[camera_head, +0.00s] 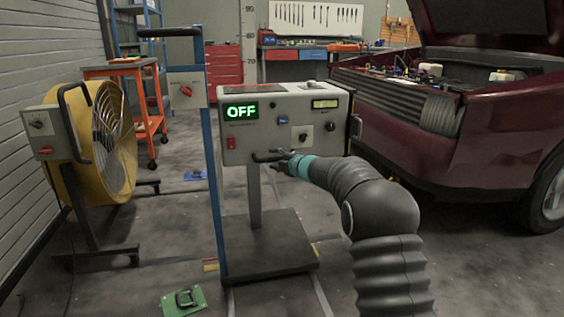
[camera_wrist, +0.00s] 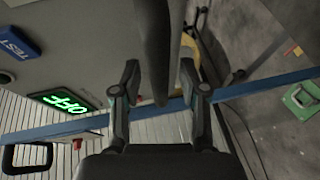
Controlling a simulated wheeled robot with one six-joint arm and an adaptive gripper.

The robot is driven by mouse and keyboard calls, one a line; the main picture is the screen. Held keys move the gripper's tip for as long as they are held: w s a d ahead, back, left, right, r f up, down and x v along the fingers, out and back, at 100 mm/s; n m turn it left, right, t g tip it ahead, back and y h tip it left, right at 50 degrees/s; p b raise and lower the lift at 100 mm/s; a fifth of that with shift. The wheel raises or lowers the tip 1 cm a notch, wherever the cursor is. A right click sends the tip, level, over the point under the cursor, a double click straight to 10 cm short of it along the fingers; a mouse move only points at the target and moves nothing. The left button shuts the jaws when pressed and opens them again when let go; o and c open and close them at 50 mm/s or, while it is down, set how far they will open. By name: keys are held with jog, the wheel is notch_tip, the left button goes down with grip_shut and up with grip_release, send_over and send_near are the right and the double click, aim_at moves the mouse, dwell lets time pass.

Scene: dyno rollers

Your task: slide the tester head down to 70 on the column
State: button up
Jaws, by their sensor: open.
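The tester head (camera_head: 285,113) is a grey box with a green OFF display, knobs and a small gauge. It sits on a pale column (camera_head: 248,45) with marks 90, 80 and 70 showing above it; the scale lower down is hidden behind the head. A dark handle (camera_head: 267,156) juts from the head's lower front. My gripper (camera_head: 288,157) is at this handle. In the wrist view my open gripper (camera_wrist: 159,78) has the dark handle bar (camera_wrist: 152,40) between its two fingers, with gaps seen on both sides.
A blue post (camera_head: 212,180) with a red-knob box stands just left of the head. A yellow fan (camera_head: 100,140) is further left. A maroon car (camera_head: 470,130) is at right. The column's flat base (camera_head: 268,245) and a green piece (camera_head: 183,300) are on the floor.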

jog(key=v, duration=1.2)
jog(key=shift+w, duration=0.1)
